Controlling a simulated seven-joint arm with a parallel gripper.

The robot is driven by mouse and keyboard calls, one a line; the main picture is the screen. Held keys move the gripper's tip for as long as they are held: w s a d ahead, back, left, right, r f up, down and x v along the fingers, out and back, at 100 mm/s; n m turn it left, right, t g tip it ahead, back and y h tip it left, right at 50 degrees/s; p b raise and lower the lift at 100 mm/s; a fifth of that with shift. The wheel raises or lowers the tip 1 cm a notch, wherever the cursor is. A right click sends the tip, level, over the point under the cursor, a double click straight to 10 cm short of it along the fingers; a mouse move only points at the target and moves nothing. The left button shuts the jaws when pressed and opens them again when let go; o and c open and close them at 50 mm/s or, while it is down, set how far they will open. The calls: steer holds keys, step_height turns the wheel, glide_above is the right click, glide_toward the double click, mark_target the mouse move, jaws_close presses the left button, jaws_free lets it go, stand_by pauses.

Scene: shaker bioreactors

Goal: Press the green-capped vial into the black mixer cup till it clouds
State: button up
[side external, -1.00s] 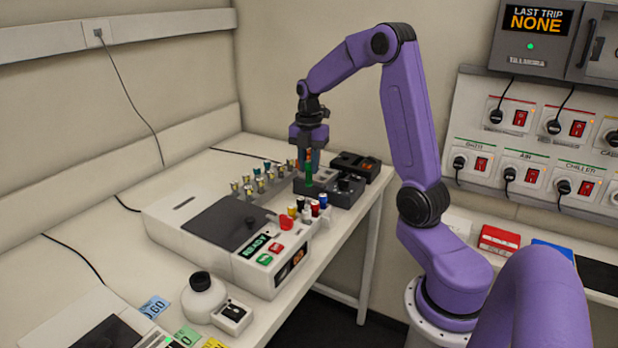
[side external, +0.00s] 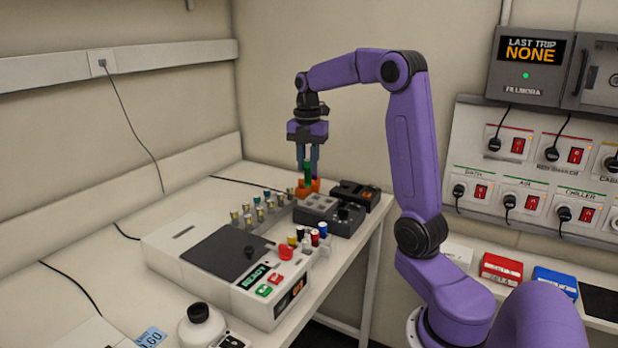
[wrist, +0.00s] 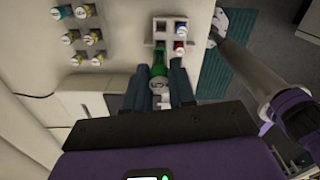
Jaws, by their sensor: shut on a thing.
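My gripper (side external: 308,170) is shut on the green vial (side external: 308,175), which hangs upright between the fingers. In the wrist view the green vial (wrist: 158,72) shows between the fingertips with its pale cap top facing the camera. In the side view the vial's lower end is in front of or near an orange block (side external: 314,187); I cannot tell whether they touch. A black device with a round knob or cup (side external: 343,216) stands just right and in front of the vial, apart from it. I cannot tell for certain that this is the mixer cup.
A white rack (wrist: 169,26) holds red and blue vials. A white machine (side external: 180,235) fills the front bench; another dark box (side external: 358,192) stands behind.

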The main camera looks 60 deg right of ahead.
steer(key=w+a+n, duration=0.2)
steer(key=a, duration=0.9)
steer(key=w+a+n, duration=0.3)
steer(key=a, duration=0.8)
steer(key=s+a+n, duration=0.2)
steer(key=a, duration=0.7)
steer(key=s+a+n, duration=0.2)
steer(key=a, duration=0.7)
steer(key=shift+d+f, duration=0.15)
steer(key=shift+f, duration=4.6)
jaws_close()
